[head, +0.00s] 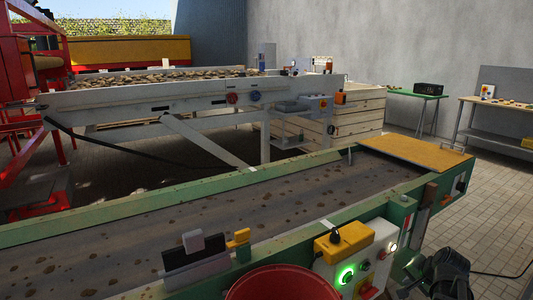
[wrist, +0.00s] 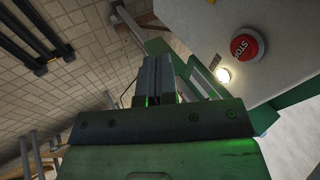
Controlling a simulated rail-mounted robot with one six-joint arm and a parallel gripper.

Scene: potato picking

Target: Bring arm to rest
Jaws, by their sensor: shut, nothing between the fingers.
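My gripper (wrist: 153,72) shows in the wrist view, seen along its green-lit body. Its two grey fingers are together and nothing is held between them. A red STOP button (wrist: 246,45) on a pale control box is at the upper right, beside the fingers and apart from them. A lit white lamp (wrist: 223,75) is just below that button. In the head view a dark arm part (head: 445,275), which looks like mine, is at the lower right, beside the conveyor's control box (head: 345,260). The fingertips cannot be made out there.
A green-framed conveyor (head: 330,225) with a dirty dark belt crosses the foreground. A red bucket (head: 282,283) stands at its near side. Behind are a pale sorting table (head: 160,98) with many potatoes, a wooden crate (head: 355,115) and a green side table (head: 415,95). Tiled floor is open at the right.

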